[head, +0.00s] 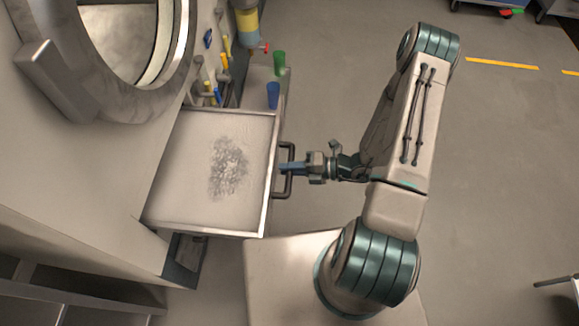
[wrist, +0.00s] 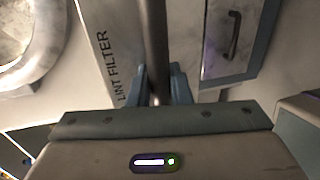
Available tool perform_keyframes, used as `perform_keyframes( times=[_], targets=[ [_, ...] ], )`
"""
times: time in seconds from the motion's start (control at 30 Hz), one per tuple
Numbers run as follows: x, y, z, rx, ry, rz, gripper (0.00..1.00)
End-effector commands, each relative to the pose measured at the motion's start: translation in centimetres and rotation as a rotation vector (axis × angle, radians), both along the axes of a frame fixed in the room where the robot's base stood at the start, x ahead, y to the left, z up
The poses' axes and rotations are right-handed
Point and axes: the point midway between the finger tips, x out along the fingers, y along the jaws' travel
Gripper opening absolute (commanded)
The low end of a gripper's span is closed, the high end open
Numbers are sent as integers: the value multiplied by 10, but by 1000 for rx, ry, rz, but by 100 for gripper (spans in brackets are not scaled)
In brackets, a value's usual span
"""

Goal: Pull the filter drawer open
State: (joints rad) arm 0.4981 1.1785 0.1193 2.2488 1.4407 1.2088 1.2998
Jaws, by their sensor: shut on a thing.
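The filter drawer (head: 190,170) stands out from the machine in the head view, with a patch of grey lint (head: 229,166) on its pale surface. Its dark bar handle (head: 289,182) is on the drawer's right side. My gripper (head: 290,168) is shut on this handle, reaching it from the right. In the wrist view the handle bar (wrist: 155,45) runs between my two blue fingers (wrist: 158,88). The drawer front (wrist: 108,50) beside it carries the words "LINT FILTER". The fingertips are partly hidden behind the bar.
The machine's round door opening (head: 130,40) is at the upper left. A green cup (head: 279,62) and a blue cup (head: 273,95) stand just beyond the drawer. Pipes with yellow and blue parts (head: 213,85) are near its back edge. The floor (head: 500,180) at right is mostly clear.

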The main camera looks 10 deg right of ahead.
Motion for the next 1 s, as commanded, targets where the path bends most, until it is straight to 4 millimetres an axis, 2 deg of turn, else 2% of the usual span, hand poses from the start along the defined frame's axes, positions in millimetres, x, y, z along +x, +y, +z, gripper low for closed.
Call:
perform_keyframes(
  times=[0.03,0.1,0.47,0.57,1.0],
  targets=[
    [0,0,0,0,-1,1,21],
    [0,0,0,0,-1,0,37],
    [0,-6,1,-1,-2,-4,37],
    [-3,-18,4,-3,-2,-4,37],
    [-24,-108,23,-1,-2,-4,37]
  ],
)
